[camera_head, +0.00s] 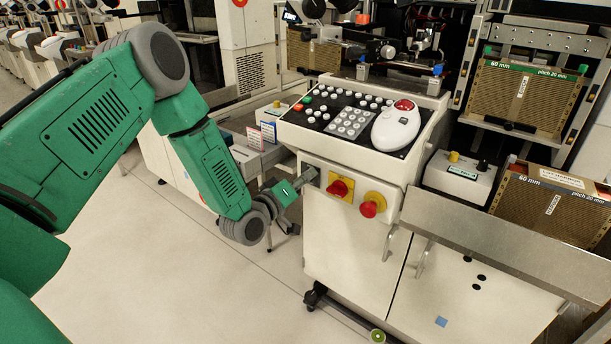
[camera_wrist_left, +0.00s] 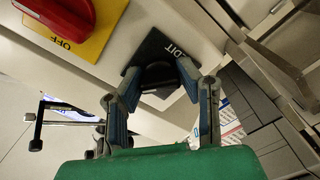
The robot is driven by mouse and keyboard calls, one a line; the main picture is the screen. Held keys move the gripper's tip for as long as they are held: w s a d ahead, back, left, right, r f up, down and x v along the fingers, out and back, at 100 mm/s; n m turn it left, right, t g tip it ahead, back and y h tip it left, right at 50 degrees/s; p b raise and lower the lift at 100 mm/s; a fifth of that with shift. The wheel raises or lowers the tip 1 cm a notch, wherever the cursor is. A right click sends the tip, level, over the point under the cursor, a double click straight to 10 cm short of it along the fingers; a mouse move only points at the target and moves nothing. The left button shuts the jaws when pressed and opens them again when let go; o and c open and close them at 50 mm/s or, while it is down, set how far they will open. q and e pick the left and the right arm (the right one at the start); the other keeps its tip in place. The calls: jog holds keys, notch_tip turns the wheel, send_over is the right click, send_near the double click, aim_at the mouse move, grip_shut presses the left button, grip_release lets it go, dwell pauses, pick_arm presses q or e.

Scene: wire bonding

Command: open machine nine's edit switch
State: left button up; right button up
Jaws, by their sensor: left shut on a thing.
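The edit switch is a black knob (camera_wrist_left: 160,76) on a black square plate with white lettering ending in "DIT" (camera_wrist_left: 155,45), in the left wrist view. In the head view, my left gripper (camera_head: 301,183) reaches the left end of the machine's white front panel, beside the red rotary switch. In the left wrist view, the fingers of my left gripper (camera_wrist_left: 160,82) are closed on both sides of the black knob. The fingers hide part of the knob and plate, so its exact angle is hard to tell. My right gripper is not in view.
A red rotary switch on a yellow plate (camera_head: 340,187) and a red button (camera_head: 369,206) sit right of my left gripper. The control panel with buttons (camera_head: 340,125) and a white mouse (camera_head: 397,126) is above. A metal shelf (camera_head: 505,243) juts out at right. Floor is clear at left.

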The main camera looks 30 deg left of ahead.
pick_arm(q)
jog(key=m, duration=0.1)
jog(key=m+p, duration=0.1)
jog(key=m, duration=0.2)
jog(key=shift+s+f+m, duration=0.2)
jog(key=shift+f+m, duration=0.1)
jog(key=shift+m+p, duration=0.65)
jog(key=shift+m, duration=0.95)
jog(key=shift+f, duration=0.1)
jog(key=o, duration=1.1)
jog(key=shift+o, duration=0.4)
jog(key=shift+r, duration=0.2)
